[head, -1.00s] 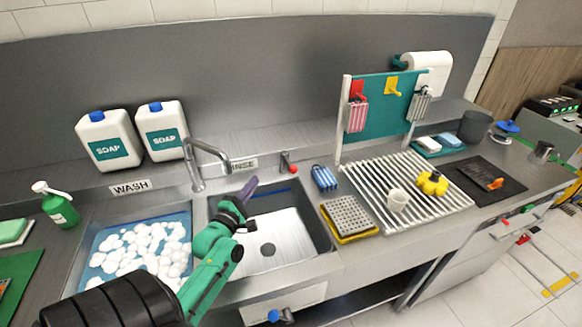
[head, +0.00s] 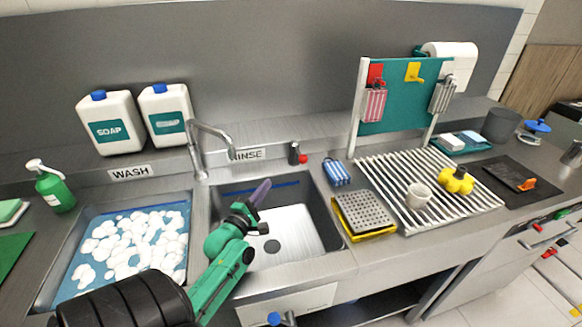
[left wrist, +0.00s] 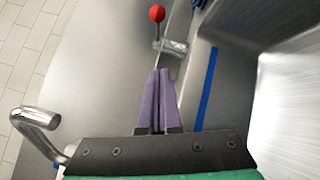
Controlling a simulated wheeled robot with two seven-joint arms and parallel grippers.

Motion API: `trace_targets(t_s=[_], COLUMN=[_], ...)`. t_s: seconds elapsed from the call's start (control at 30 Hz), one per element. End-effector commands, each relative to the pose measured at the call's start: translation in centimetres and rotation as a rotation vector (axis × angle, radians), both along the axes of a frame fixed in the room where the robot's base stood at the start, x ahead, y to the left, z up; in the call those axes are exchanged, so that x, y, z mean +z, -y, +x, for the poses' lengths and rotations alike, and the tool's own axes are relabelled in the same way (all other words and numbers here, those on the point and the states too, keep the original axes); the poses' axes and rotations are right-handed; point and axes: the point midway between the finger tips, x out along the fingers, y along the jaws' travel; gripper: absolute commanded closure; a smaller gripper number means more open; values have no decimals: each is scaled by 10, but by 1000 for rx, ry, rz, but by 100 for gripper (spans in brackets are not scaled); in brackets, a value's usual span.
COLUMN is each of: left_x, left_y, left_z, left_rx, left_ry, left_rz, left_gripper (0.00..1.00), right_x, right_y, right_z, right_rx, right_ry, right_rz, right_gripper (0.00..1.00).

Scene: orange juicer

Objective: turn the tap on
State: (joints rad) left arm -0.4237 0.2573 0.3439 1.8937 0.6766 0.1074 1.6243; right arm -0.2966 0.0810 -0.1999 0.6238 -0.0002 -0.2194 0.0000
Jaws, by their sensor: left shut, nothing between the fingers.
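The tap is a curved silver spout (head: 200,148) behind the divider between the two sinks; it also shows at the left of the left wrist view (left wrist: 36,120). Its lever, with a red ball (head: 303,159), stands on the counter behind the rinse sink. In the left wrist view the red ball (left wrist: 157,14) tops a thin rod rising from a metal base (left wrist: 172,47). My left gripper (head: 264,186) is over the rinse sink, its purple fingers (left wrist: 157,74) closed together and empty. They point toward the lever, and a gap to the ball shows. My right gripper is out of view.
The wash sink (head: 188,250) with foam lies left of the rinse sink (head: 333,240). Two soap jugs (head: 110,125) stand behind.

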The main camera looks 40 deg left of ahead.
Motion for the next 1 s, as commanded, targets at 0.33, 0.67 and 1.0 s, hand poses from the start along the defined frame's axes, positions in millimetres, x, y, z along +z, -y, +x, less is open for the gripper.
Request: trace_targets(t_s=[0.33, 0.67, 1.0], left_x=[10, 26, 24], left_y=[-17, 1, 9], left_z=[64, 106, 109], left_rx=[-1, 0, -1], left_ry=[3, 1, 0], left_rz=[2, -3, 0], left_gripper=[100, 100, 100], right_x=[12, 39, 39], right_y=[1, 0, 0], right_z=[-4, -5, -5], right_rx=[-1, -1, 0], right_ry=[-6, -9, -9], right_rz=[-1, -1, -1], right_gripper=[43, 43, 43])
